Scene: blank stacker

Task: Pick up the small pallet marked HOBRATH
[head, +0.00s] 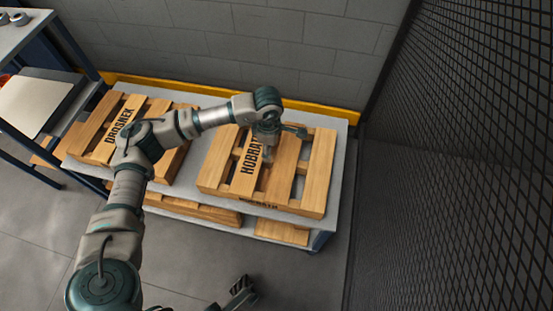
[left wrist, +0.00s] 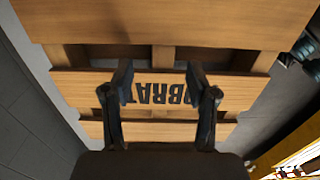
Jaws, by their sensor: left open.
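The small wooden pallet marked HOBRATH (head: 315,175) lies flat on the right part of a grey table, its lettered slat partly covered by my left gripper. My left gripper (head: 267,155) points down over the lettered slat. In the left wrist view the left gripper (left wrist: 160,72) is open, with one finger at each side of the visible letters on the pallet (left wrist: 235,92). Nothing is held, and I cannot tell whether the fingertips touch the wood. My right gripper (head: 240,292) is low in the head view, in front of the table and away from the pallet; its jaw opening is unclear.
A pallet marked DROSNEK (head: 102,148) lies left on the same table (head: 338,150). More pallets (head: 282,232) sit on the lower shelf. A block wall (head: 260,40) stands behind, a mesh fence (head: 455,150) at right, and a bench (head: 25,35) at far left.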

